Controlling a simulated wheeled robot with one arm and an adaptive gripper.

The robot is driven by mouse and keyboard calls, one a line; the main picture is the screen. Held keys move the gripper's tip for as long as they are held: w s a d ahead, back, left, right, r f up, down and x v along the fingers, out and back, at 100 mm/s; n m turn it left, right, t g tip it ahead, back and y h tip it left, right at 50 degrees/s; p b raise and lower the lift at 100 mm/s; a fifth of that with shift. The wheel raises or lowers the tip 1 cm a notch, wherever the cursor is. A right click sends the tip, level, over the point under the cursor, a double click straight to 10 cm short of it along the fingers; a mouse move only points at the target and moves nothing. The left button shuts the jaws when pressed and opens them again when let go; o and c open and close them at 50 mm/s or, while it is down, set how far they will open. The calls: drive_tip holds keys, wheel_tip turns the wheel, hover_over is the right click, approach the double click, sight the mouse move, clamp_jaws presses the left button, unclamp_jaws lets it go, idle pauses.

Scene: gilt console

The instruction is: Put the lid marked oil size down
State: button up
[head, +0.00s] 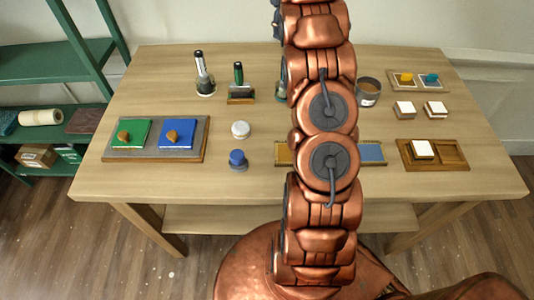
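I cannot read the word oil on anything here, so I cannot tell which thing is the lid. A white round lid-like piece (240,129) lies flat on the table left of my arm. A blue round piece with a narrower top (237,158) stands just in front of it. A green square (130,134) and a blue square (178,134), each with a brown knob-like piece on top, lie on a grey tray (160,153) at the left. My arm rises through the middle and leaves at the top edge; my gripper is outside the view.
A grey cup (368,92) stands right of my arm. Pen-like items in holders (205,86) (240,94) stand at the back left. Wooden trays (433,167) (418,90) and white-topped blocks (435,109) are at the right. My arm hides the table's middle. Green shelves (60,62) stand at left.

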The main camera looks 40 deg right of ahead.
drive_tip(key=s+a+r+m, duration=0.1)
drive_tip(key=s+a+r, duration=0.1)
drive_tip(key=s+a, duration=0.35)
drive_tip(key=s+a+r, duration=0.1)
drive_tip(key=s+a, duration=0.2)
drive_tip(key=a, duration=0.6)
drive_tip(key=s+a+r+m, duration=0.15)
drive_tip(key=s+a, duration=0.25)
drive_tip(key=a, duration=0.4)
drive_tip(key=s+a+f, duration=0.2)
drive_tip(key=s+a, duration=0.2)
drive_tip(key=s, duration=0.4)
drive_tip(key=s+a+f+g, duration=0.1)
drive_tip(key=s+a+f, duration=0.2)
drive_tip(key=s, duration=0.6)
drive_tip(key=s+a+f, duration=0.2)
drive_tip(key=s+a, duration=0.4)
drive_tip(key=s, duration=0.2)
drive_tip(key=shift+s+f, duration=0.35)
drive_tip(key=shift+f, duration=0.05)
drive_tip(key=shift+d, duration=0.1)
